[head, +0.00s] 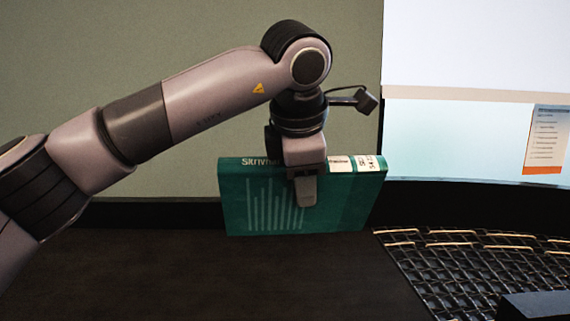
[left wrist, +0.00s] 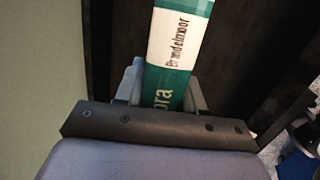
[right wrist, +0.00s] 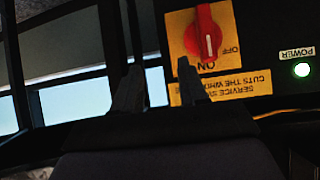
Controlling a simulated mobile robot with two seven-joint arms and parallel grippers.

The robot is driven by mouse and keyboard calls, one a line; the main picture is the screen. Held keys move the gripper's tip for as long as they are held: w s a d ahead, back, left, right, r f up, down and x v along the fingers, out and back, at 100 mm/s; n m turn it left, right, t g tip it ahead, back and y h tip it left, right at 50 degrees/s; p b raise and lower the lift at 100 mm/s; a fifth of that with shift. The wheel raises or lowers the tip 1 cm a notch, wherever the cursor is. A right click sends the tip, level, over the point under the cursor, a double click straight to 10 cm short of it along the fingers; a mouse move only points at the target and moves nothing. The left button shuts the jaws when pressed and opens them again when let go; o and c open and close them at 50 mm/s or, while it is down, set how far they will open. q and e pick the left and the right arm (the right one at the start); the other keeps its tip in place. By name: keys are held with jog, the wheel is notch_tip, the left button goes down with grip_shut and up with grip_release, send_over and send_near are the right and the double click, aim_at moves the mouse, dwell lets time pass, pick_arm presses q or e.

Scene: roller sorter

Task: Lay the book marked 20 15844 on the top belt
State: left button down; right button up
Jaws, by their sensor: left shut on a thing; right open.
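A teal book (head: 250,205) with white spine labels hangs below my left gripper (head: 305,190) in the head view. The gripper is shut across its spine, and the book's spine faces up. The label print is too small to read as a number. In the left wrist view the spine of the book (left wrist: 178,50) sits between the two fingers of the left gripper (left wrist: 163,92). My right gripper (right wrist: 158,85) is open and empty in the right wrist view. No belt can be picked out for certain as the top one.
A dark flat surface (head: 200,280) lies under the book. A black grid of rollers (head: 460,265) lies to its right, with a dark block (head: 535,305) at its near edge. A red switch (right wrist: 203,32) on a yellow plate is near my right gripper.

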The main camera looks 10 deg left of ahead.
aim_at(319, 226)
pick_arm(q)
jog(key=shift+w+d+f+m+t, duration=0.15)
jog(key=shift+w+d+f+t, duration=0.1)
jog(key=shift+w+d+t, duration=0.25)
jog(key=shift+w+d+f+m+t, duration=0.15)
jog(key=shift+w+f+t, duration=0.25)
jog(key=shift+w, duration=0.35)
jog(key=shift+w+d+f+m+t, duration=0.15)
jog(key=shift+w+d+t, duration=0.2)
jog(key=shift+w+t, duration=0.2)
jog(key=shift+f+b, duration=0.3)
jog(key=shift+f, duration=0.85)
notch_tip(319, 226, down, 5)
jog(key=b, duration=0.3)
jog(key=shift+r, duration=0.1)
notch_tip(319, 226, down, 5)
jog(key=b, duration=0.4)
jog(key=shift+r, duration=0.1)
jog(key=c, duration=0.7)
grip_release()
jog(key=shift+c, duration=0.2)
jog(key=shift+o, duration=0.7)
